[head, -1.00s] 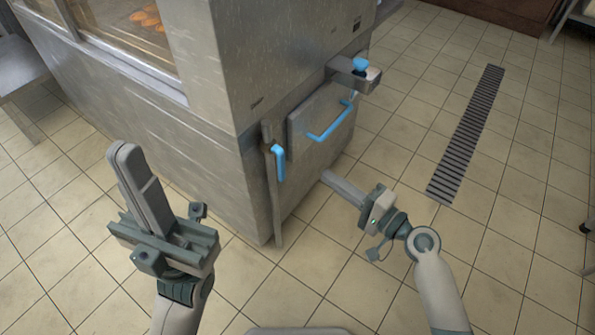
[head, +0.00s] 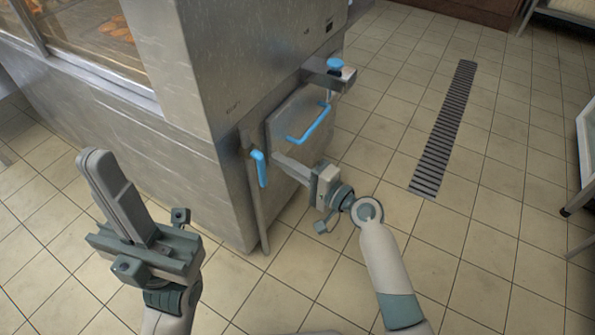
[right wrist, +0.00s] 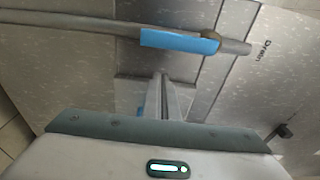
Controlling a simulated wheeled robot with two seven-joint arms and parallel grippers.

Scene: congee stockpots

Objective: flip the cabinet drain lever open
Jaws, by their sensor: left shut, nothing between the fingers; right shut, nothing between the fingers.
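The drain lever (head: 259,168) is a blue handle hanging down along a thin grey pipe (head: 256,215) on the cabinet's corner. In the right wrist view the blue lever (right wrist: 178,41) lies along the pipe, with a "Drain" label (right wrist: 265,48) near the pipe's end. My right gripper (head: 277,160) is shut and empty, its tips just right of the lever; I cannot tell whether they touch it. Its closed fingers also show in the right wrist view (right wrist: 161,80), pointing toward the lever.
The steel cabinet (head: 190,160) has a small door with a blue bar handle (head: 311,125) behind my right gripper. A bracket with a blue knob (head: 335,63) juts out above it. A floor grate (head: 443,130) lies right, with clear tiles around it.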

